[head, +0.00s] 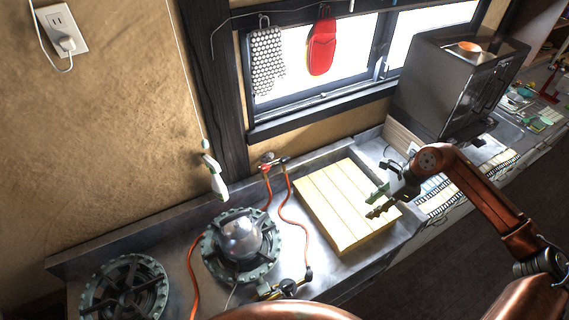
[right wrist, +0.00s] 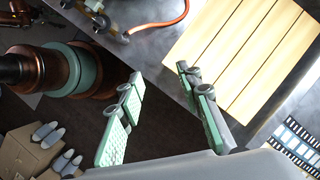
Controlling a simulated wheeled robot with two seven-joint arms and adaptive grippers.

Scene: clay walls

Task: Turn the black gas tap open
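A tap fitting with a dark handle (head: 290,287), which looks like the black gas tap, sits at the bench's front edge, at the lower end of an orange hose (head: 283,215). Its lower part is close to my copper body part, and the handle's exact angle is hard to tell. In the right wrist view the fitting (right wrist: 100,19) is at the top left, partly cut off. My right gripper (head: 379,202) is open and empty, above the right edge of the wooden board, well right of the tap. Its parted fingers (right wrist: 160,74) hold nothing. My left gripper is not in view.
A wooden board (head: 340,205) lies right of the hose. A burner with a silver dome (head: 241,238) and another burner (head: 125,290) stand left of the tap. A second valve (head: 268,160) is at the back. A dark oven (head: 450,85) stands at the right.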

